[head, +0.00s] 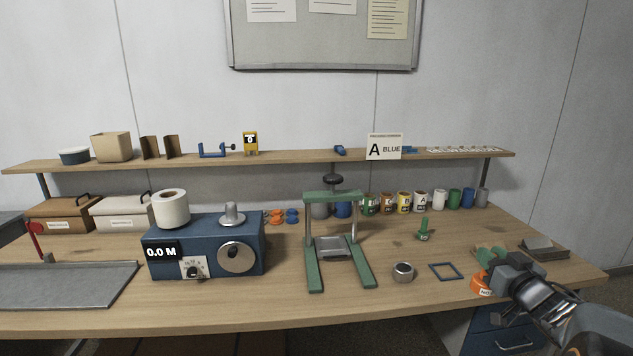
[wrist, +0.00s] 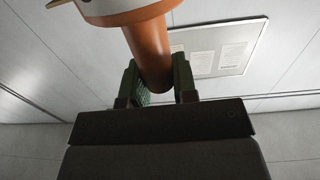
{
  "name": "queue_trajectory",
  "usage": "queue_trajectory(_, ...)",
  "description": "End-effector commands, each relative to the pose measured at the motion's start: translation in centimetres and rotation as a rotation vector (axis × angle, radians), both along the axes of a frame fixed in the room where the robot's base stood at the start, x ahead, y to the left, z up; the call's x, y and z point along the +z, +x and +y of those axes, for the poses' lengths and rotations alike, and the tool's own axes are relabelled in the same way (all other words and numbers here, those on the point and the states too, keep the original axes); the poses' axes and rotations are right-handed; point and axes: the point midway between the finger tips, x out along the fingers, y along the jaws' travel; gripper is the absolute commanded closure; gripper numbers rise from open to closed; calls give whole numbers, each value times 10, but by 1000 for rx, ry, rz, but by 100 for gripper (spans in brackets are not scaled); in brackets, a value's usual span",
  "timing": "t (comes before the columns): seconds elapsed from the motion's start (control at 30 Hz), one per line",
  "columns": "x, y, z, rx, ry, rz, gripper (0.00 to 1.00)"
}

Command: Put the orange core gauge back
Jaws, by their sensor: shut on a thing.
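The orange core gauge (head: 481,287) is at the right of the head view, near the front right of the bench. A white label with dark letters shows on it, partly cut off by my gripper. My gripper (head: 489,259) has green fingers and is shut on the gauge. In the wrist view, the gauge's orange round shaft (wrist: 150,50) stands between the two green fingers of my gripper (wrist: 157,78). A wider orange and pale part of the gauge shows at the top edge there. Whether its underside touches the bench cannot be told.
A blue square outline frame (head: 446,271) and a metal ring (head: 403,272) lie left of my gripper. A green handled piece (head: 424,231) stands behind them. A green press frame (head: 314,262) stands mid-bench. A dark flat block (head: 541,249) lies at the right edge.

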Motion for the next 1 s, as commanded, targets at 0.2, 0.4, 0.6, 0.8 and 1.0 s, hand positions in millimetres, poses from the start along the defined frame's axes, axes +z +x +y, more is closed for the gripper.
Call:
queue_trajectory(0.2, -35, 13, 14, -71, 6, 5, 100)
queue_trajectory(0.4, -84, 24, 36, -156, 6, 11, 100)
queue_trajectory(0.6, -174, 27, 90, -249, 3, 21, 100)
queue_trajectory(0.8, -240, 14, 141, -249, -2, 14, 100)
queue_trajectory(1.0, -280, 1, 183, -182, -3, 8, 100)
